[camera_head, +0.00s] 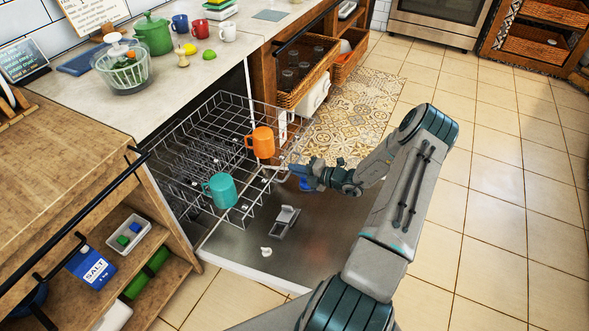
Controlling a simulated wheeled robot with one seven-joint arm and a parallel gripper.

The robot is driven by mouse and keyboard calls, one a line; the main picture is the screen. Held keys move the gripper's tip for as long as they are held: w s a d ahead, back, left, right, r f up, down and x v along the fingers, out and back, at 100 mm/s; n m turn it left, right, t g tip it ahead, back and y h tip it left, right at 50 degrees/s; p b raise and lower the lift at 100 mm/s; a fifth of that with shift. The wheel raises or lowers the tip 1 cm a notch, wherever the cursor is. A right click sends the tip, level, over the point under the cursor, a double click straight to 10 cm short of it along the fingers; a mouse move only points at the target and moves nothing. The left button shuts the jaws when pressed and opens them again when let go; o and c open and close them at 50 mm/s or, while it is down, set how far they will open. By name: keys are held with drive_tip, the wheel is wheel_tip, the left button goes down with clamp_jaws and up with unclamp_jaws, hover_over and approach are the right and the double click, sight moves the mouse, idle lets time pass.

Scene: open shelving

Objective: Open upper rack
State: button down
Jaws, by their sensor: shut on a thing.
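The upper rack (172,150) of the dishwasher is a grey wire basket. It is slid well out of the opening, over the lowered door (252,262). An orange mug (262,143) and a teal mug (221,190) stand in it near its front. My gripper (291,170) is at the rack's front edge, at the right of the teal mug and below the orange one. It is shut on the rack's front edge. The fingertips are small here and partly hard to make out against the wires.
The countertop above holds a salad spinner (122,66), a green pot (152,33) and several mugs. An open shelf with a salt box (90,267) is at the left. Wicker drawers (300,70) are behind the rack. Tiled floor (500,190) at the right is clear.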

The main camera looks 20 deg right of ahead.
drive_tip(key=c, duration=1.6)
unclamp_jaws()
drive_tip(key=shift+o, duration=0.2)
drive_tip(key=shift+s, duration=0.1)
drive_tip(key=v, duration=1.3)
drive_tip(key=shift+s+d+p, duration=0.2)
drive_tip(key=shift+s+p, duration=0.05)
drive_tip(key=shift+p, duration=0.15)
